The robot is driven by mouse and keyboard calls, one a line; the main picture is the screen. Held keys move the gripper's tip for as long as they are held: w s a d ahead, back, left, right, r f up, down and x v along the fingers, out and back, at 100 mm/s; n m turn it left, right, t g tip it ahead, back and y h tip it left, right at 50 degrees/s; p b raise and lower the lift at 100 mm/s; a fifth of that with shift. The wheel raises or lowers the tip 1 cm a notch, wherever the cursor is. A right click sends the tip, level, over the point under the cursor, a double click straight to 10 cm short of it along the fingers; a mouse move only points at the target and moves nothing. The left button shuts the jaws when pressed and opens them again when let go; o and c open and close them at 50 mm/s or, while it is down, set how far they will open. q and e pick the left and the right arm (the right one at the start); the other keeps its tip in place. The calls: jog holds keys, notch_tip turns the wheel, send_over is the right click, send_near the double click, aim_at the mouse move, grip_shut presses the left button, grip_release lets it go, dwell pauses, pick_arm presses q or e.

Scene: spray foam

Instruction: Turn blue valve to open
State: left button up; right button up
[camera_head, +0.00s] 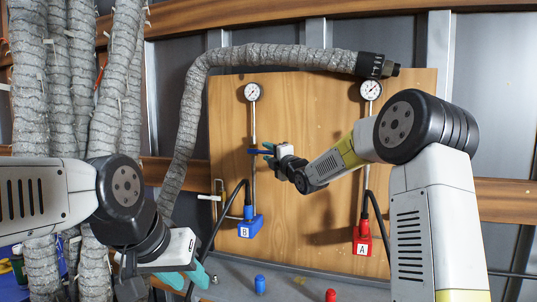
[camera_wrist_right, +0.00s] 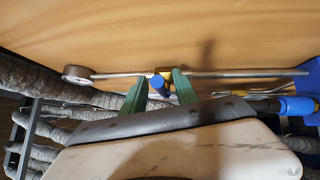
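The blue valve handle (camera_head: 258,151) sits on the thin vertical pipe below the left gauge on the wooden board. My right gripper (camera_head: 268,149) is at the valve. Its green fingers (camera_wrist_right: 159,76) are apart, one on each side of the handle, with visible gaps; contact cannot be made out. My left gripper (camera_head: 185,279) is low at the left, away from the board, with its teal fingers apart and nothing seen between them.
A blue block B (camera_head: 250,228) and a red block A (camera_head: 362,240) are on the board's lower part. A gauge (camera_head: 252,92) tops the left pipe, another (camera_head: 371,90) the right. Thick grey hoses (camera_head: 115,80) fill the left side. Blue (camera_head: 260,284) and red (camera_head: 331,295) caps stand below.

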jog(key=shift+c, duration=0.2)
grip_shut()
jog(key=shift+f, duration=0.1)
dwell(1.1)
